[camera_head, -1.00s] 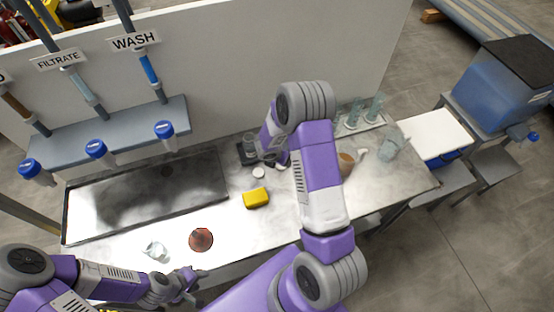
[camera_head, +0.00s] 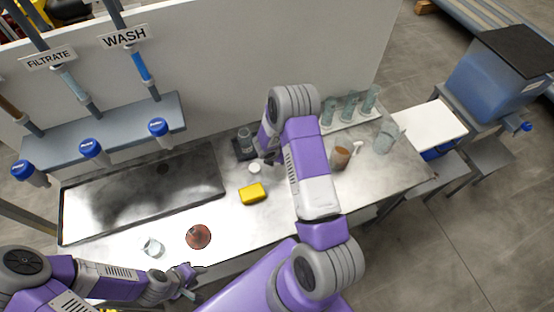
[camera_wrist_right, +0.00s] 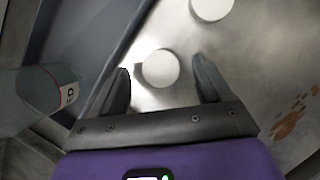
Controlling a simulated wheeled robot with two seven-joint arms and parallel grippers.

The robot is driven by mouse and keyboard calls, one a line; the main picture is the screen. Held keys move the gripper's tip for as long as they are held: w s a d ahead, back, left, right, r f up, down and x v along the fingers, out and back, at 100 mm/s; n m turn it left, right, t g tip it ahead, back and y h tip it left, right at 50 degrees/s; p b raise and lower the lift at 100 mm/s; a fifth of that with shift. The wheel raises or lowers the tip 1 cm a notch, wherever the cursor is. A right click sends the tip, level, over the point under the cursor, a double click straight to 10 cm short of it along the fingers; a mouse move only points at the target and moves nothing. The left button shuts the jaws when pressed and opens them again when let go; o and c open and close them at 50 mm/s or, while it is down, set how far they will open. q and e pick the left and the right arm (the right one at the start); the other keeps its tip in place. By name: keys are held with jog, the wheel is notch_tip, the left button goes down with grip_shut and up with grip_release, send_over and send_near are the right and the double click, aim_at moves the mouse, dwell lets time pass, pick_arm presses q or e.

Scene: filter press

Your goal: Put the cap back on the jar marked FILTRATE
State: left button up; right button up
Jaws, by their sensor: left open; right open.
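A round white cap-like disc (camera_wrist_right: 160,69) lies between the spread fingers of my right gripper (camera_wrist_right: 165,85), not gripped. A second white disc (camera_wrist_right: 212,8) lies beyond it. A clear jar (camera_wrist_right: 40,95) with a red-edged label ending in "D" stands left of the fingers. In the head view a small white piece (camera_head: 255,168) is beside my right gripper (camera_head: 267,158), which the arm partly covers. I cannot read FILTRATE on any jar. My left gripper (camera_head: 190,284) is open and empty at the front edge.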

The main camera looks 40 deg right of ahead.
jog(key=shift+w+d+f, duration=0.1)
jog(key=shift+d+f, duration=0.15)
jog(key=shift+f, duration=0.4)
jog(key=shift+c, duration=0.2)
jog(key=c, duration=1)
notch_tip(320, 180, up, 10)
jog(key=p, duration=0.1)
jog(key=shift+p, duration=0.4)
